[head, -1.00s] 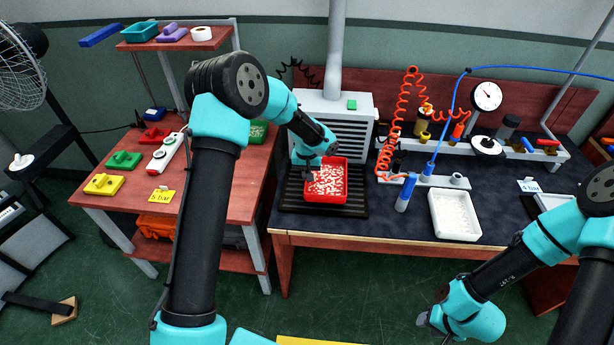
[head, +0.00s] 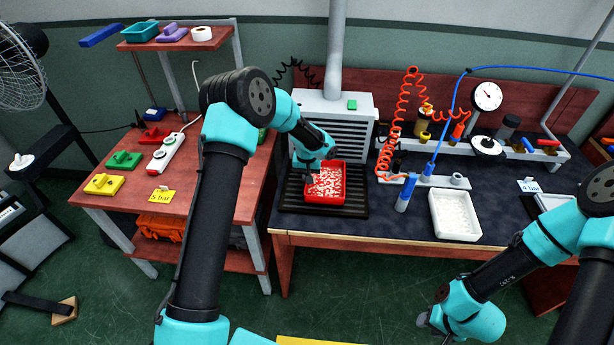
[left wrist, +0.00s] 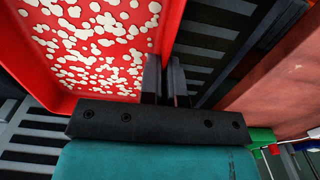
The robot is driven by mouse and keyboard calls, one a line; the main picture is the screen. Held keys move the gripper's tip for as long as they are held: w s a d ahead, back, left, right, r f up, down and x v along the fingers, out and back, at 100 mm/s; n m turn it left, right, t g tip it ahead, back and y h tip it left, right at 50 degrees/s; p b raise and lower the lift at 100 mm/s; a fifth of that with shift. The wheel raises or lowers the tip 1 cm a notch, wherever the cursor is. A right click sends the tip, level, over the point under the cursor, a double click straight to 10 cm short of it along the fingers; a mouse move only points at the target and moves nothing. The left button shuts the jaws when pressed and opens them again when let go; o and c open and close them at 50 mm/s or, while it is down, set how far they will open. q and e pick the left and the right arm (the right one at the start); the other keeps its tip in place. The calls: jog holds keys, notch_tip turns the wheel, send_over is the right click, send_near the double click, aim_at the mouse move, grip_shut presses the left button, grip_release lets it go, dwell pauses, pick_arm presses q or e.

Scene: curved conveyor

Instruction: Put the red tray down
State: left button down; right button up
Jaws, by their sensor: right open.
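The red tray (head: 325,199), holding many small white pieces, is over the black slatted grate (head: 358,205) in front of the grey vented box. I cannot tell whether its base touches the slats. My left gripper (head: 309,182) is at the tray's left wall. In the left wrist view, the left gripper's fingers (left wrist: 165,85) stand on either side of the red tray's wall (left wrist: 172,30), shut on it. My right gripper (head: 428,320) is open, low at the right in front of the bench, away from the tray; its fingertips are small in view.
A white tray (head: 454,234) with pale contents sits to the right on the dark bench. An orange coiled hose (head: 399,115) and a blue-handled tool (head: 405,194) stand between. The grey vented box (head: 335,108) bounds the grate behind. A red side table (head: 200,180) is at left.

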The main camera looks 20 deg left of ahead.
pick_arm(q)
jog(key=c, duration=1.7)
grip_release()
jog(key=shift+f, duration=0.1)
jog(key=shift+c, duration=0.2)
jog(key=o, duration=0.4)
notch_tip(320, 180, up, 12)
